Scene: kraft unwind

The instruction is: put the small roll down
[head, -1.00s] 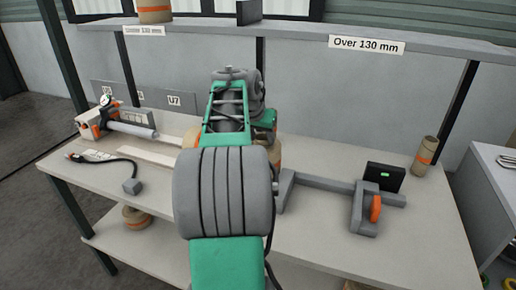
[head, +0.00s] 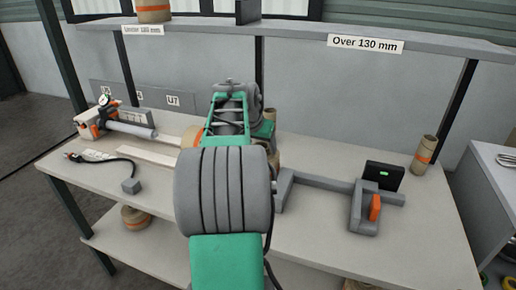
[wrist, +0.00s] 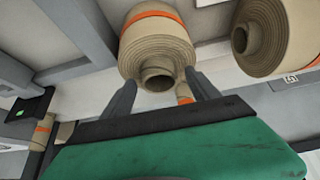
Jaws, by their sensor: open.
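My gripper (wrist: 155,88) is open in the wrist view, its two dark fingers spread apart. A kraft roll with an orange band (wrist: 158,42) lies just beyond and between the fingertips, its hollow core facing me; I cannot tell whether the fingers touch it. Another kraft roll (wrist: 278,35) is to the right. A smaller-looking banded roll (wrist: 184,93) shows partly past the right finger. I cannot tell for sure which is the small roll. In the head view my arm hides the gripper, and tan roll edges show left (head: 191,137) and right (head: 274,155) of it.
A grey stand with an orange part (head: 375,207) and a black device with a green light (head: 385,176) are on the bench's right. An upright kraft roll (head: 425,154) stands behind. A gauge tool (head: 108,120) and cable (head: 110,160) are left. The front right bench is clear.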

